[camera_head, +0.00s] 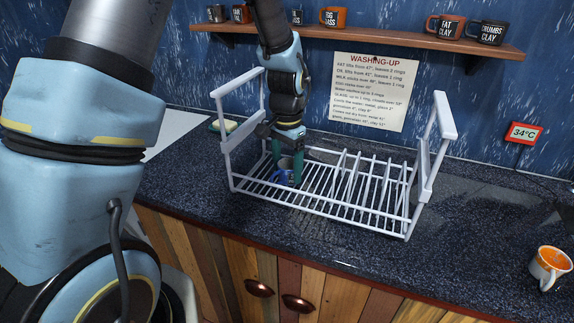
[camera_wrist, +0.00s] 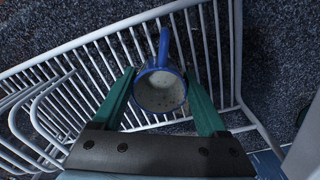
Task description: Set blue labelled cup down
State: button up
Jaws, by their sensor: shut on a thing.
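The blue cup (camera_head: 284,175) is inside the left part of the white dish rack (camera_head: 330,213), low at the rack's wire floor. In the wrist view the cup (camera_wrist: 162,72) is seen from above, with a blue rim and handle and a pale, speckled inside. Its handle points to the top of that picture. My gripper (camera_head: 287,165) reaches down from above, its green fingers shut on the cup from both sides. It also shows in the wrist view (camera_wrist: 163,95). I cannot tell whether the cup's base touches the wires. No label is readable.
A wall shelf (camera_head: 380,34) with several labelled mugs runs above. A washing-up notice (camera_head: 370,92) and a 34°C display (camera_head: 524,133) are on the wall. An orange and white cup (camera_head: 549,267) stands at far right. A sponge (camera_head: 222,126) lies left. The rack's right part is empty.

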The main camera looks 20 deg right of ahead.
jog(key=shift+f, duration=0.2)
jog(key=shift+f, duration=0.2)
jog(key=o, duration=1.4)
jog(key=shift+r, duration=0.15)
notch_tip(320, 180, up, 12)
jog(key=b, duration=0.2)
